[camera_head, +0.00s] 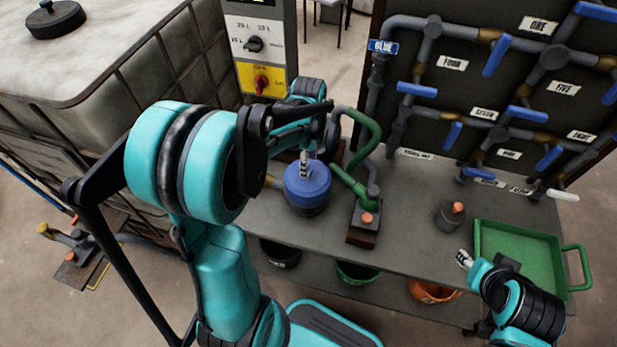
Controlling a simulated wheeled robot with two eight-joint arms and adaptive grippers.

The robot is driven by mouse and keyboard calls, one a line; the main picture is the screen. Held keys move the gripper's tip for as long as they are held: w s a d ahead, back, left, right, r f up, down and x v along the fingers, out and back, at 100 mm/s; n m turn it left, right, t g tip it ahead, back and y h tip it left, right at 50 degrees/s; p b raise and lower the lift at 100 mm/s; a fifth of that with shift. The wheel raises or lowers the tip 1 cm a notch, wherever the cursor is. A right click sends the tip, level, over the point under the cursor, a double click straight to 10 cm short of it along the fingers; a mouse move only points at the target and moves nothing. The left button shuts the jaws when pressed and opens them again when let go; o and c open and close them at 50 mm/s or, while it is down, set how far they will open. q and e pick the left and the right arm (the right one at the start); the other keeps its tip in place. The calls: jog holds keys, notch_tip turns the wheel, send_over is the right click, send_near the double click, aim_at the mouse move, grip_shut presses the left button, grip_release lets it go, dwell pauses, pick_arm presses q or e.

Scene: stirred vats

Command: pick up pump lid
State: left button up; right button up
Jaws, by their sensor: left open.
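A round blue lid (307,181), which looks like the pump lid, sits on a dark round body on the grey bench. My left gripper (304,166) points down right over the lid, with its fingertips at or just above the lid's top. It is open; I cannot tell whether the fingers touch the lid. My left arm hides part of the area behind it. My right gripper (465,259) is near the bench's front edge, left of the green tray, away from the lid. Its jaws are too small to judge.
A green pipe (359,183) with an orange-tipped base stands close right of the lid. A dark orange-topped piece (449,215) and the green tray (520,255) are further right. A valve panel (490,90) stands behind; buckets sit under the bench (410,220).

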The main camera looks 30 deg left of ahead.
pick_arm(q)
notch_tip(320, 180, down, 4)
jog(key=shift+a+r+b, duration=0.15)
jog(key=shift+b, duration=0.5)
jog(key=shift+s+r, duration=0.1)
grip_shut()
jog(key=shift+r, duration=0.1)
